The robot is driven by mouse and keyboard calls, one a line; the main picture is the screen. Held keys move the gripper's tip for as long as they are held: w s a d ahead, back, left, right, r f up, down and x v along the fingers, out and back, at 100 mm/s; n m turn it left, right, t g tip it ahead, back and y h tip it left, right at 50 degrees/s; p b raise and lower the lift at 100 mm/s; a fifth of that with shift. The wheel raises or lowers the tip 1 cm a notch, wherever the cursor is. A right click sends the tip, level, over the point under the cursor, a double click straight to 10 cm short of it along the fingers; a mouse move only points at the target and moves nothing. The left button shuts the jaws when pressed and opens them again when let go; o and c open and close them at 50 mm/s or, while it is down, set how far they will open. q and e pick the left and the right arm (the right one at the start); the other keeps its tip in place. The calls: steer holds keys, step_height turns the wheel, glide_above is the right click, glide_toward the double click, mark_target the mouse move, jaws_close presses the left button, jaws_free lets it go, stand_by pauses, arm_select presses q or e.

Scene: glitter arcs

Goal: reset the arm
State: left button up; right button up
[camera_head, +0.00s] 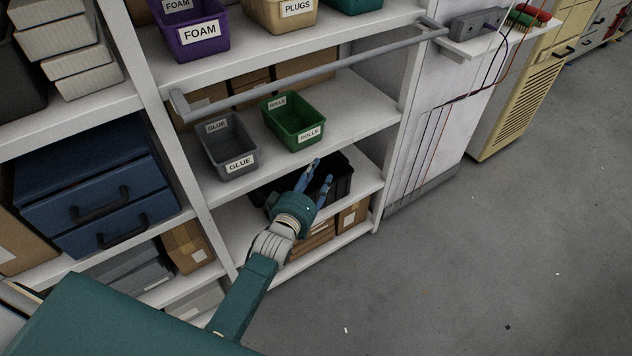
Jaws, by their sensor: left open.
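My left arm reaches in from the lower left with its teal link and grey wrist. My left gripper (321,170) is open and empty, its two blue fingers spread apart. It is in front of the lower shelf, below the green ROLLS bin (292,122) and to the right of the grey GLUE bin (227,147). A black bin (343,177) is behind the fingers and partly hidden by them. I cannot tell how far the fingers are from it. My right gripper is not in view.
A white shelf unit (364,122) with a grey rail (318,69) across it fills the left and middle. A purple FOAM bin (190,35) and a tan PLUGS bin (281,14) stand above. Blue drawers (95,190) are at left. The grey floor (490,250) at right is mostly clear.

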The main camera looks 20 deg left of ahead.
arm_select(q)
steer(key=shift+s+d+f, duration=0.15)
steer(key=shift+s+f, duration=0.15)
steer(key=shift+f, duration=0.35)
steer(key=shift+w, duration=0.1)
